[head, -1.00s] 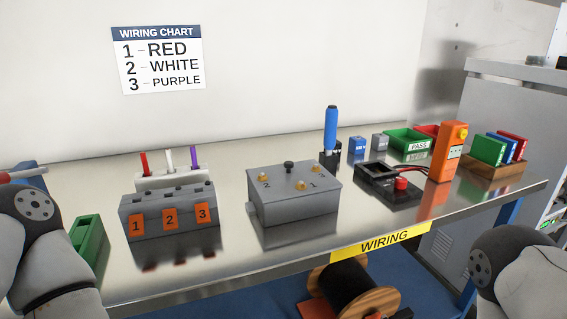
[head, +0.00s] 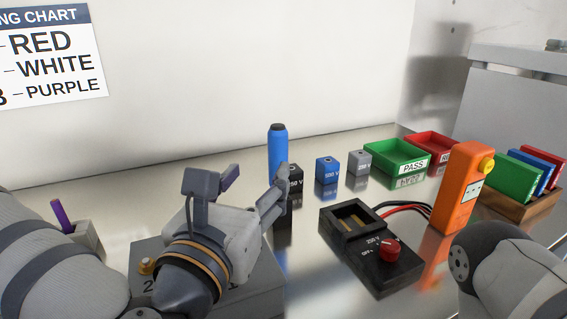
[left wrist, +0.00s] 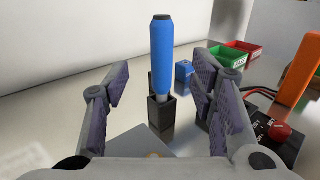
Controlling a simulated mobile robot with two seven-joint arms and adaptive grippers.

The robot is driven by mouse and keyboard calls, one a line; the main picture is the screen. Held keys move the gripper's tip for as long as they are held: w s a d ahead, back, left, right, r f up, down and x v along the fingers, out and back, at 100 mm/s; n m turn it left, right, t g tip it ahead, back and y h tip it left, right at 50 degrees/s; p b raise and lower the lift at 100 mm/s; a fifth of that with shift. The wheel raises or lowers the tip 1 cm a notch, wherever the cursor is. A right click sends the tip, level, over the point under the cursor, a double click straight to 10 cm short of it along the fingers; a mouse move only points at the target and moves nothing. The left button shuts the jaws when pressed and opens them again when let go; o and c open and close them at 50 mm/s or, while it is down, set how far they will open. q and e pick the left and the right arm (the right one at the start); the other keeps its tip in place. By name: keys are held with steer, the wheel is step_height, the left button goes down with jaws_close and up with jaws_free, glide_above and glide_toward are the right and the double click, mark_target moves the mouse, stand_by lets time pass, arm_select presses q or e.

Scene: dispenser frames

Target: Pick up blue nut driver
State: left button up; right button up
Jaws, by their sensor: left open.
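The blue nut driver (head: 277,150) stands upright in a small black holder behind the grey terminal box (head: 262,300). It also shows in the left wrist view (left wrist: 162,58), between my open fingers and beyond their tips, with its black holder (left wrist: 161,110) below. My left gripper (head: 254,180) is open and empty, just in front of the driver and above the grey box. In the head view one finger overlaps the driver's lower part. Only part of my right arm shows at the right edge; its gripper is out of view.
Blue (head: 327,170) and grey (head: 359,162) small blocks stand right of the driver. A black device with a red knob (head: 388,249), an orange tester (head: 462,185), a green PASS tray (head: 397,155) and a red tray (head: 430,144) lie further right. A purple-handled item (head: 62,216) stands left.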

mark_target(275, 159)
arm_select(q)
steer(key=f+b, duration=0.1)
steer(key=w+f, duration=0.1)
steer(key=shift+f+b, duration=0.3)
steer(key=shift+b, duration=0.05)
steer(key=w+r, duration=0.1)
steer(key=w+d, duration=0.1)
steer(key=w, duration=0.1)
steer(key=shift+d+r, duration=0.1)
steer(key=shift+r, duration=0.25)
steer(key=x, duration=0.6)
steer(key=shift+w+d+f+p, duration=0.15)
steer(key=shift+w+d+p, duration=0.05)
steer(key=shift+w+p, duration=0.15)
steer(key=shift+s, duration=0.1)
jaws_close()
arm_select(e)
steer(key=s+f+g, duration=0.1)
steer(key=s+f, duration=0.1)
steer(key=shift+s+f, duration=0.35)
steer(key=shift+s, duration=0.05)
